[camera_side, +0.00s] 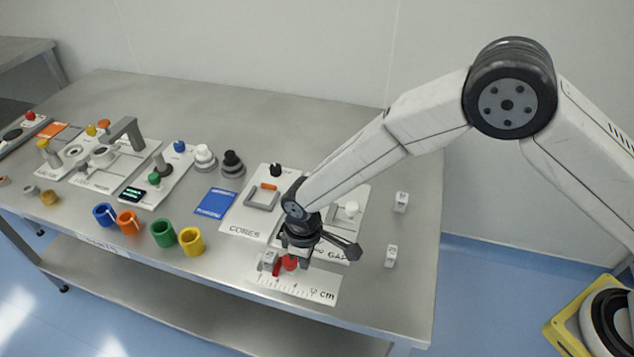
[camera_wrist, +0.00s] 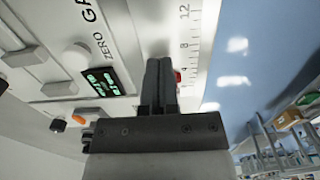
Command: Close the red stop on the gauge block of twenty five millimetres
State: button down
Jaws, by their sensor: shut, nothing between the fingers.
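The ruler plate (camera_side: 312,287), marked in cm, lies at the front edge of the table. Red stop parts (camera_side: 290,263) show on it just under my gripper (camera_side: 288,254). A small grey block (camera_side: 269,258) sits at the left of the red parts; its marking is too small to read, and I cannot tell whether they touch. In the wrist view my gripper (camera_wrist: 160,64) is shut and empty, with a bit of the red stop (camera_wrist: 178,76) beside its fingers. The fingers hide the rest of the stop and the block. The ruler scale (camera_wrist: 192,45) also shows there.
Two more small marked blocks (camera_side: 401,202) (camera_side: 391,256) stand at the right of the table. The gauge panel (camera_side: 352,222) with a white knob lies behind my gripper. Its green display (camera_wrist: 103,81) shows in the wrist view. Coloured rings (camera_side: 191,241) stand at the left.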

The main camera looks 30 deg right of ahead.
notch_tip(320, 180, up, 6)
jog(key=shift+f, duration=0.25)
dwell(0.6)
jog(key=shift+d, duration=0.1)
jog(key=s+d+r+m+t, duration=0.15)
jog(key=d+r, duration=0.25)
jog(key=d, duration=0.5)
jog(key=s+d+r+m, duration=0.1)
jog(key=d+r+m, duration=0.25)
jog(key=d, duration=0.45)
jog(key=s+d+r+m+t, duration=0.1)
jog(key=s+d+m, duration=0.3)
jog(key=s+d, duration=0.7)
jog(key=shift+d+r, duration=0.3)
jog(key=shift+r, duration=0.6)
